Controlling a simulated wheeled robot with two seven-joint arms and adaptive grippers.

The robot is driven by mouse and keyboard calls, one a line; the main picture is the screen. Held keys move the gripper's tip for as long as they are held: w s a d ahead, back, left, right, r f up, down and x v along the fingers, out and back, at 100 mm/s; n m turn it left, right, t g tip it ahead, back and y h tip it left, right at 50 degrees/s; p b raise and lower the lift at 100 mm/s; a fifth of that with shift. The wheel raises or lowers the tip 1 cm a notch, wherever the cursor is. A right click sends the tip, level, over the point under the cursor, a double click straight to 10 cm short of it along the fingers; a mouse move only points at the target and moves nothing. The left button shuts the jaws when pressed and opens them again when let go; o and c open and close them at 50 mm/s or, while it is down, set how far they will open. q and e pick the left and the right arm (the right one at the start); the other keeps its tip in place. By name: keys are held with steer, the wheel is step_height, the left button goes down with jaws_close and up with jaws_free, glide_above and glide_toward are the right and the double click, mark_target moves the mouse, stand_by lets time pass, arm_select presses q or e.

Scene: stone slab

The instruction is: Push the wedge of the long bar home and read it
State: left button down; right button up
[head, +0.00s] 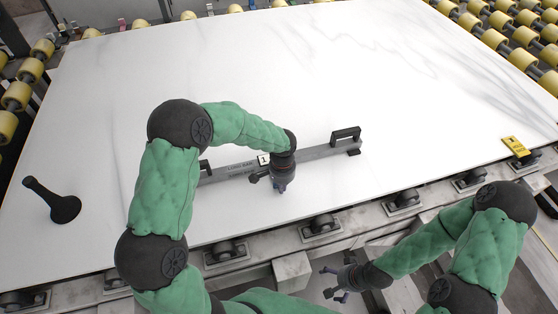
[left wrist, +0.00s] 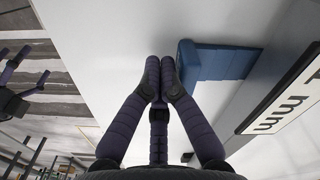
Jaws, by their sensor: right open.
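The long bar (head: 318,152), grey with lettering and dark handles, lies on the pale stone slab (head: 300,80). My left gripper (head: 280,186) is at the bar's near side, by a small white tag (head: 263,160) marked 1. In the left wrist view its fingers (left wrist: 160,68) are shut together, with nothing visible between them. A blue block (left wrist: 218,62), apparently the wedge, is just right of the fingertips; I cannot tell if they touch. It is hidden in the head view. A white plate with "mm" lettering (left wrist: 285,102) is at right. My right gripper (head: 338,283) is open and empty beyond the slab's near edge.
A black object with a round base (head: 62,207) is on the slab at left. A yellow block (head: 516,147) lies near its right edge. Yellow rollers (head: 521,57) line the back and sides. The slab behind the bar is clear.

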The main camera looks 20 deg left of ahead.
arm_select(q)
steer(key=shift+w+a, duration=0.35)
steer(key=shift+w, duration=0.25)
stand_by(0.3)
steer(key=shift+w+a, duration=0.2)
steer(key=shift+w, duration=0.05)
steer(key=shift+w+a, duration=0.4)
steer(key=shift+w, duration=0.15)
stand_by(1.1)
steer(key=shift+s+d+r+p, duration=0.1)
steer(key=shift+s+r+p, duration=0.1)
steer(key=shift+p, duration=0.15)
steer(key=shift+w, duration=0.2)
stand_by(0.9)
steer(key=shift+s, duration=0.1)
steer(key=shift+s+d, duration=0.5)
steer(key=shift+s, duration=0.2)
step_height(320, 180, up, 8)
steer(key=p, duration=0.5)
stand_by(0.4)
